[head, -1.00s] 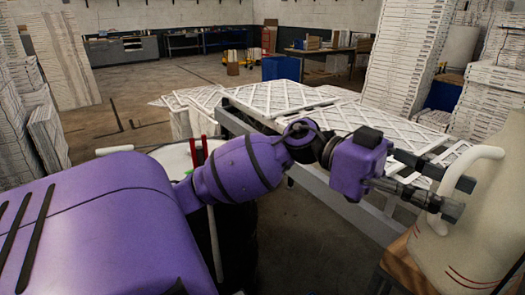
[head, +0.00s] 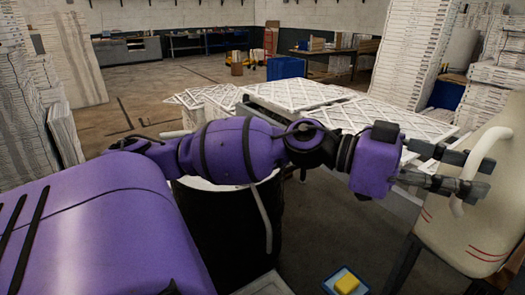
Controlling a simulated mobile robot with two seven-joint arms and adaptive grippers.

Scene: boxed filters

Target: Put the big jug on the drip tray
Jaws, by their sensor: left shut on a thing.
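The big jug (head: 475,215) is cream-coloured with red lines and a pale curved handle (head: 487,145). It is at the right edge of the head view, partly cut off by the frame. My left gripper (head: 477,174) reaches it from the left and is shut on the handle, one finger above the other. The jug leans in the picture, and I cannot tell whether its base touches anything. I cannot identify the drip tray for sure; a pale edge (head: 262,286) shows at the bottom, mostly cut off. My right gripper is not in view.
A yellow block (head: 347,281) lies on a small blue piece (head: 333,284) at the bottom. A black drum (head: 235,235) stands below my left arm. White framed filters (head: 380,113) lie behind the arm. Tall filter stacks (head: 408,50) stand at the back right.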

